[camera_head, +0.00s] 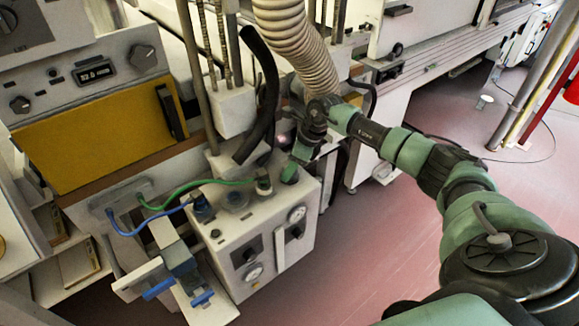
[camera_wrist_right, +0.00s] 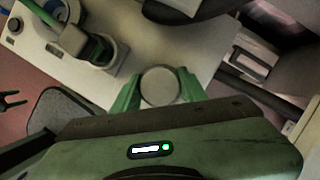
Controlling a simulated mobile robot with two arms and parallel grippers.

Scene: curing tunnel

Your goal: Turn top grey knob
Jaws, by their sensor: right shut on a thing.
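The top grey knob (camera_wrist_right: 160,86) is a round, flat-faced cap on the pale top of the control box (camera_head: 262,225). In the right wrist view it sits between the two green fingers of my right gripper (camera_wrist_right: 160,90), which is shut on it from both sides. In the head view my right gripper (camera_head: 289,172) reaches down to the back right corner of the box top, and its fingers hide the knob there. My left gripper is not in view.
A green hose (camera_head: 190,186) and a blue hose (camera_head: 140,232) plug into fittings on the box top, left of my right gripper. A black hose (camera_head: 262,100) and a ribbed duct (camera_head: 290,40) hang close behind. Gauges (camera_head: 297,213) are on the box front. Open floor (camera_head: 390,240) lies to the right.

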